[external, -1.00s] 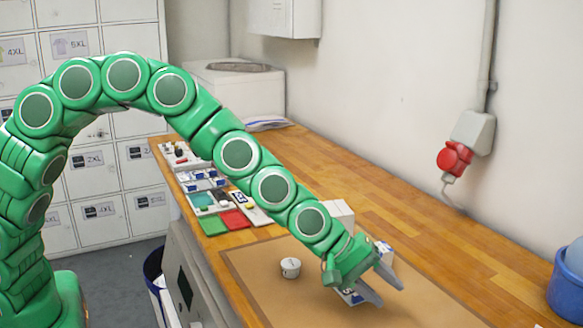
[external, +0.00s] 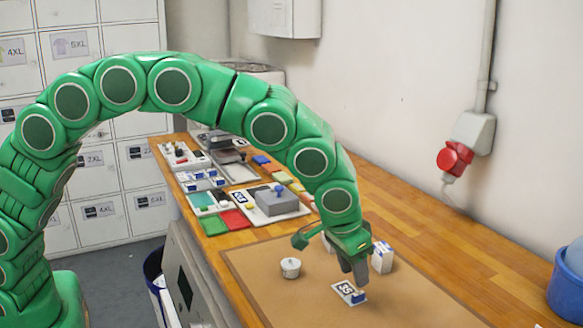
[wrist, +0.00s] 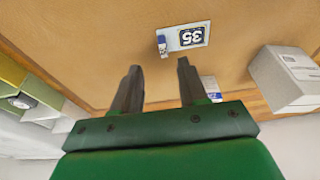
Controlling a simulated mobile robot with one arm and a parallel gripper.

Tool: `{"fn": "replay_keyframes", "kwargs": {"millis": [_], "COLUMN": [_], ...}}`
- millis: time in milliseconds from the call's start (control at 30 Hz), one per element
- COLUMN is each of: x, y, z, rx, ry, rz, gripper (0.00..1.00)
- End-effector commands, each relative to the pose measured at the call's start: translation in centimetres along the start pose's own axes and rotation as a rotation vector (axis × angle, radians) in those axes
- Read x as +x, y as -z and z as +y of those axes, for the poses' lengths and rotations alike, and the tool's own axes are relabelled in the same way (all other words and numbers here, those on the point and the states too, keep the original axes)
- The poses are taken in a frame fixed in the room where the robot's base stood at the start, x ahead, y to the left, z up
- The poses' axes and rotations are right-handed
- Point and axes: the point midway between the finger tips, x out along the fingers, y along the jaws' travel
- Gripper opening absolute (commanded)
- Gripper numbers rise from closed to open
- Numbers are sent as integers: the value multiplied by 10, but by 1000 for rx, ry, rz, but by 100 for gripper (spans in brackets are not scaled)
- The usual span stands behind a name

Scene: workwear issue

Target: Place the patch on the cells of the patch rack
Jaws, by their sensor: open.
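My gripper (external: 357,278) points down just behind and above the patch in the external view. In the wrist view its two fingers (wrist: 158,68) are apart with nothing between them. I cannot tell for sure which tray is the patch rack; a white tray (external: 262,221) with a grey block and a number card lies beyond the mat, partly hidden by my arm.
A white round pot (external: 290,267) stands left of my gripper, and a small white and blue box (external: 382,257) stands right of it. Green (external: 213,224) and red (external: 236,219) squares lie past the mat.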

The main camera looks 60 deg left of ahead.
Motion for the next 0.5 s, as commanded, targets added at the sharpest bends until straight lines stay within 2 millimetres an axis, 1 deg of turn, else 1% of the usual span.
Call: {"fn": "replay_keyframes", "kwargs": {"millis": [100, 367, 500], "x": [13, 30, 48], "y": [-1, 0, 1], "z": [0, -2, -5], "rx": [-1, -2, -2], "ry": [-1, -1, -2], "rz": [-2, -2, -1], "gripper": [43, 43, 43]}}
